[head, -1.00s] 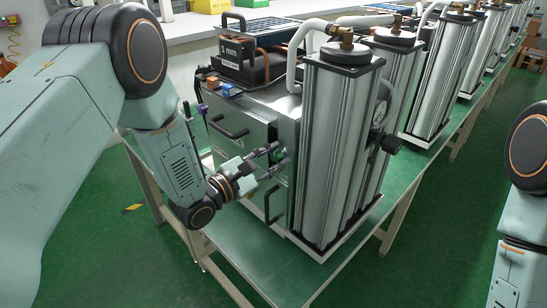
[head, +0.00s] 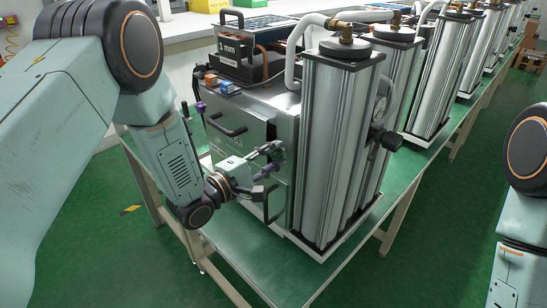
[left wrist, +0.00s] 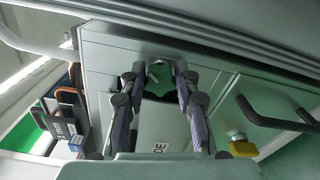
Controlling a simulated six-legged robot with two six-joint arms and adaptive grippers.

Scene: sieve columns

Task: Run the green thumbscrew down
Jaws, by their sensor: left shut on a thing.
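The green thumbscrew (left wrist: 161,82) sits on the grey face of the metal cabinet (head: 285,125). In the left wrist view it lies between my fingertips. My left gripper (head: 275,158) reaches the cabinet's side beside the tall silver column and is shut on the thumbscrew; it also shows in the left wrist view (left wrist: 160,72). In the head view the fingers hide the thumbscrew. My right gripper is out of view.
A black handle (head: 228,127) is above my left gripper and another handle (head: 270,205) is below it. The tall silver column (head: 330,150) stands close to its right. A yellow knob (left wrist: 243,147) shows in the left wrist view.

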